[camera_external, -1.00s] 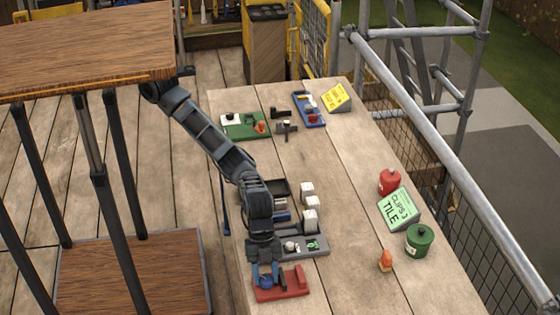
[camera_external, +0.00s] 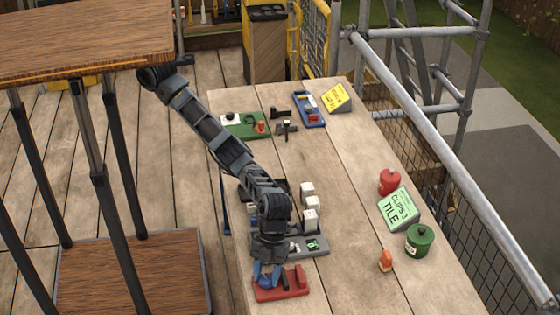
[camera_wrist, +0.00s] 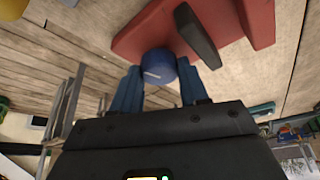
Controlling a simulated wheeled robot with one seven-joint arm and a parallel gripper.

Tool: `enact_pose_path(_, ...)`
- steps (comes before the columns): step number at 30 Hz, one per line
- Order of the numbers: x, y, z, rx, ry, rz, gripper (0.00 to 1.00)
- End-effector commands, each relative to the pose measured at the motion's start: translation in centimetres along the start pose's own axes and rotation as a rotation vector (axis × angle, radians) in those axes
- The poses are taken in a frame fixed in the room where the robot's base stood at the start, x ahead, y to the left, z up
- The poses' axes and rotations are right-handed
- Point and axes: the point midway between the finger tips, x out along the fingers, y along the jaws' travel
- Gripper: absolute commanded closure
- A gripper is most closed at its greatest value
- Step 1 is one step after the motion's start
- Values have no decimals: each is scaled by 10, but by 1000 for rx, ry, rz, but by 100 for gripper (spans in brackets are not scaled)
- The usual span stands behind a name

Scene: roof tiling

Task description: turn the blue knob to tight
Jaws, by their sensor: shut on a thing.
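The blue knob (camera_wrist: 158,65) is a short round cylinder with a white mark on its face, on a red block (camera_wrist: 150,28). The red block (camera_external: 290,289) lies at the near left edge of the bench in the outside view. My gripper (camera_wrist: 159,78) has blue fingers on both sides of the knob and is shut on it. In the outside view my gripper (camera_external: 267,275) points down over the left part of the block and partly hides the knob. A dark grey bar (camera_wrist: 197,36) stands on the block beside the knob.
A grey tray (camera_external: 318,252) with white and green parts lies just behind the block. An orange piece (camera_external: 386,261), a green pot (camera_external: 419,241), a red pot (camera_external: 389,181) and a green sign (camera_external: 398,208) stand to the right. The bench between is clear.

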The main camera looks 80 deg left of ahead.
Motion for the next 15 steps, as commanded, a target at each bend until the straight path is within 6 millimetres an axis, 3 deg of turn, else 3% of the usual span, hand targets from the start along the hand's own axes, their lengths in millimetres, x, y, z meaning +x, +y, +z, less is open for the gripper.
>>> enact_pose_path(15,1,-2,-1,327,1,135,87)
